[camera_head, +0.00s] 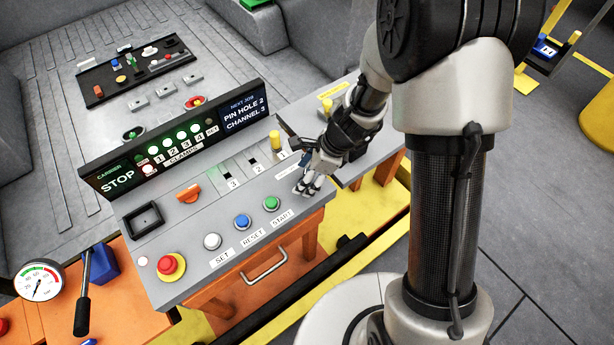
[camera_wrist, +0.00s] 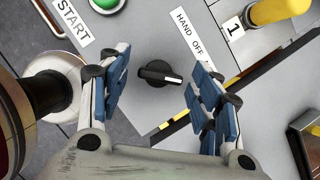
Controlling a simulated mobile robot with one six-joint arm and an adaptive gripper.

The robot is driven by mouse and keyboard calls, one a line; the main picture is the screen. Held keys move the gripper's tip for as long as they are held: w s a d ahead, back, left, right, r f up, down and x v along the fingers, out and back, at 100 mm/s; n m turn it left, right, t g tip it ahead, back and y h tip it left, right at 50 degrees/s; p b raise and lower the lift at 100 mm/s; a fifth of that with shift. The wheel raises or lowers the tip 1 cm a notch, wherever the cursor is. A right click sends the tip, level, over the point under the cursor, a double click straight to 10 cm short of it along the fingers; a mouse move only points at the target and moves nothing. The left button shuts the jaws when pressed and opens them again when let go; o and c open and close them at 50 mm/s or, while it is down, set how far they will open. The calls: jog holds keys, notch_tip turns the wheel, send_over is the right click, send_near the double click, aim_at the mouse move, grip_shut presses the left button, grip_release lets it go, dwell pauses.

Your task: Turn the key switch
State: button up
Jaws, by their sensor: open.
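The key switch (camera_wrist: 160,73) is a black rotary knob with a white mark, on the grey panel beside a label (camera_wrist: 190,34) reading HAND OFF. In the wrist view its bar lies roughly across the picture, with the white mark toward the right. My gripper (camera_wrist: 157,88) is open, with one blue-padded finger on each side of the knob. I see no contact, and the gap in depth is hard to judge.
The grey console (camera_head: 190,254) carries a green START button (camera_head: 271,203), a blue RESET button (camera_head: 242,221), a white SET button (camera_head: 212,241) and a red stop button (camera_head: 171,265). A yellow handle (camera_head: 275,140) stands close behind my gripper. A display board (camera_head: 180,133) rises along the back.

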jog(key=shift+c, duration=0.2)
jog(key=c, duration=1)
jog(key=shift+n+p, duration=0.3)
jog(key=shift+p, duration=0.05)
jog(key=n+p, duration=0.1)
jog(key=n, duration=0.1)
jog(key=n+g+p, duration=0.1)
jog(key=shift+w+r+n+g+p, duration=0.1)
jog(key=shift+w+n+g+p, duration=0.05)
jog(key=shift+n+g+p, duration=0.2)
jog(key=n+g+p, duration=0.1)
jog(key=n, duration=0.1)
jog(key=n+p, duration=0.1)
jog(key=n, duration=0.1)
jog(key=shift+w+a+n+g+h, duration=0.1)
jog(key=shift+n+g+h, duration=0.2)
jog(key=shift+n+g, duration=0.05)
jog(key=n+g+h+p, duration=0.1)
jog(key=n, duration=0.3)
jog(key=shift+w+a, duration=0.1)
jog(key=shift+n+g+h, duration=0.5)
jog(key=shift+n+h, duration=0.5)
jog(key=shift+n, duration=1.4)
